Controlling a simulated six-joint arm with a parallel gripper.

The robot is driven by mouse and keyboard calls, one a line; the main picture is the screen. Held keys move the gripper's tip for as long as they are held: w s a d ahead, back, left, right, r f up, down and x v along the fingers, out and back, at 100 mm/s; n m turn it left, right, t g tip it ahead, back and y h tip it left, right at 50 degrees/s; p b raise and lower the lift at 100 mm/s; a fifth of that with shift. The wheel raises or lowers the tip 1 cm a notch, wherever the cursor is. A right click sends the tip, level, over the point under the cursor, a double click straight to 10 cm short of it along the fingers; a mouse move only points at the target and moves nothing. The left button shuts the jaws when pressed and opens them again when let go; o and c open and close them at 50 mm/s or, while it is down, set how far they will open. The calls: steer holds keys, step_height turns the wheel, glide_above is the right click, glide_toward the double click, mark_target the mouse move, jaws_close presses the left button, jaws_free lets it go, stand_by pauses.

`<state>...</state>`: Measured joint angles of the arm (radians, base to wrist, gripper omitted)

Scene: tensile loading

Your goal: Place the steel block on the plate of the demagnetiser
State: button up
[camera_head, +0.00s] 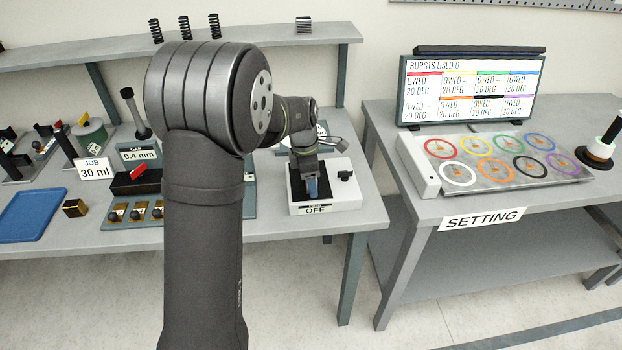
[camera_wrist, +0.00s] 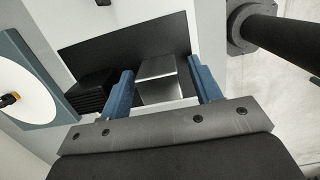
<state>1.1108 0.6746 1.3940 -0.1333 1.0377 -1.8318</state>
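The demagnetiser (camera_head: 335,196) is a white box with a dark top plate and a label reading OFF, at the right end of the left bench. My gripper (camera_head: 312,187) is over its dark plate, fingers pointing down. In the wrist view, the steel block (camera_wrist: 160,78) is a shiny grey block against the dark plate (camera_wrist: 85,55), between the two blue fingers of my gripper (camera_wrist: 162,88). Narrow gaps show between the block and the fingers, so the gripper looks open around it. The block's underside is hidden. In the head view I cannot make out the block.
A black knob (camera_head: 345,176) sits on the demagnetiser's right side. A grey-blue station with a "0.4 mm" sign (camera_head: 139,154) is to the left, partly behind my arm. A blue tray (camera_head: 33,214) lies far left. A second table (camera_head: 400,180) with coloured rings stands right, across a gap.

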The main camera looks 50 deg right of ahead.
steer(key=shift+r, duration=0.1)
step_height(320, 180, up, 12)
steer(key=w+a, duration=0.1)
stand_by(0.4)
steer(key=f, duration=0.8)
steer(key=s+d+f, duration=0.1)
steer(key=f, duration=0.3)
steer(key=shift+f, duration=0.2)
step_height(320, 180, up, 3)
steer(key=shift+f, duration=0.15)
steer(key=shift+r, duration=0.8)
